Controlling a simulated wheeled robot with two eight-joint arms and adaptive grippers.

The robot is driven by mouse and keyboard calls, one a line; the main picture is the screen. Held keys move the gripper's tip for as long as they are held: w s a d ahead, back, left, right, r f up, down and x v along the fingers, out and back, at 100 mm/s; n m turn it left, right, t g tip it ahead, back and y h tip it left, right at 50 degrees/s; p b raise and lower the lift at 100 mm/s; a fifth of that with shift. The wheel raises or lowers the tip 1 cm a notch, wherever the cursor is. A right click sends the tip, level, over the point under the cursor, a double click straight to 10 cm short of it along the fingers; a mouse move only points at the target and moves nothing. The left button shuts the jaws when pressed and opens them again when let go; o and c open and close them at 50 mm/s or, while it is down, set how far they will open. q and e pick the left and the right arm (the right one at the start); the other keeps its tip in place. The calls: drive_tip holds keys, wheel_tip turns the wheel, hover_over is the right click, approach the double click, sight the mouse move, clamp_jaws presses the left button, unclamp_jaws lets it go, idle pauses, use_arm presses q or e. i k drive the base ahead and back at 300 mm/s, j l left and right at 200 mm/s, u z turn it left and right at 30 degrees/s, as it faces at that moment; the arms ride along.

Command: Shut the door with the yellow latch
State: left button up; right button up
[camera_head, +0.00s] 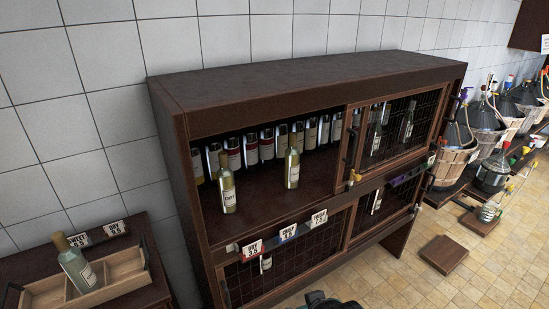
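A dark brown wooden cabinet (300,80) stands against the tiled wall. Its upper right section has a wire-mesh door (400,125) in a wooden frame. A yellow latch (355,176) sits at the lower left corner of that door, below a dark upright handle (349,146). The upper left section stands open with no door across it, showing bottles inside. I cannot tell whether the mesh door slides or swings. Neither of my grippers can be made out. A small dark shape, which I cannot identify, cuts into the bottom edge of the picture.
Two pale bottles (227,191) (292,168) stand at the front of the open shelf. Price cards (287,233) line the rail below. A bottle (75,265) leans in a wooden tray (133,265) at left. Basketed demijohns (451,160) stand at right. A board (444,254) lies on the tiled floor.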

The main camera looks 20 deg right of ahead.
sight(339, 186)
drive_tip(key=z, duration=1.4)
